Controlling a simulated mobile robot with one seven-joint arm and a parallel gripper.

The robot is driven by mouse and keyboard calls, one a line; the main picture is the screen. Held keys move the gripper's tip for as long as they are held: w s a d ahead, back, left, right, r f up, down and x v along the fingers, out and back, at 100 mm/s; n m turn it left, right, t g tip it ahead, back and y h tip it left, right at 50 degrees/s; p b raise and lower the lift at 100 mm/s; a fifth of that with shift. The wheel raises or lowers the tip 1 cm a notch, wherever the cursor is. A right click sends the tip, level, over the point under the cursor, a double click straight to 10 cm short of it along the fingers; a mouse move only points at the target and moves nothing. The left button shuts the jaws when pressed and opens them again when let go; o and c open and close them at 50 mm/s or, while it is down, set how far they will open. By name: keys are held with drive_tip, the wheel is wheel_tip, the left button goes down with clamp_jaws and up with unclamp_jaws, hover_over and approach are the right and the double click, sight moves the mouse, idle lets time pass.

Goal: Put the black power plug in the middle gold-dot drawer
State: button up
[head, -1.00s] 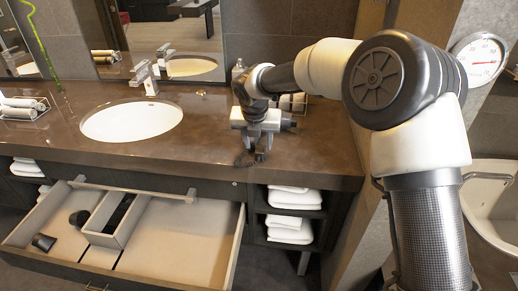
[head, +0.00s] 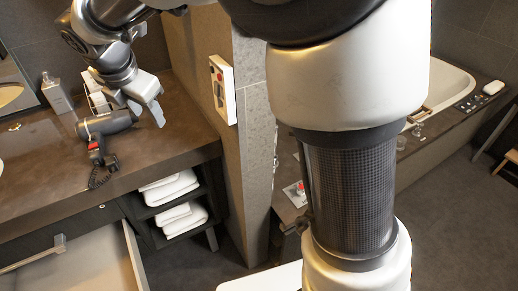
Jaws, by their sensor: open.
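My gripper (head: 147,112) is open and empty. It is above the counter, just beside a dark grey hair dryer (head: 108,123) with a red part. A black coiled cord (head: 102,173) lies below the dryer near the counter's front edge. The black power plug cannot be told apart from this cord. A pulled-out drawer (head: 90,262) with a pale interior shows at lower left, cut off by the frame. No gold dots can be made out on it.
White towels (head: 172,190) fill a dark open shelf (head: 150,215) right of the drawer. A soap bottle (head: 57,95) and a towel rack (head: 98,100) stand at the back of the counter (head: 45,170). A wall with a white panel (head: 222,90) bounds the counter's right end.

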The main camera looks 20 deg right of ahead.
drive_tip(key=s+d+r+m, duration=0.2)
drive_tip(key=s+d+m, duration=0.2)
drive_tip(key=d+m, duration=0.15)
drive_tip(key=s+d+r+m, duration=0.3)
drive_tip(key=d+m, duration=0.1)
drive_tip(key=d, duration=0.2)
drive_tip(key=s+d+f+m, duration=0.1)
drive_tip(key=s+d+m, duration=0.4)
drive_tip(key=s+m, duration=0.3)
drive_tip(key=s+d+f+m, duration=0.1)
drive_tip(key=s+d+m, duration=0.5)
drive_tip(key=s+m, duration=0.2)
drive_tip(key=shift+s+f+m+t+y, duration=0.15)
drive_tip(key=shift+s+m+t+y, duration=0.15)
drive_tip(key=shift+m, duration=0.75)
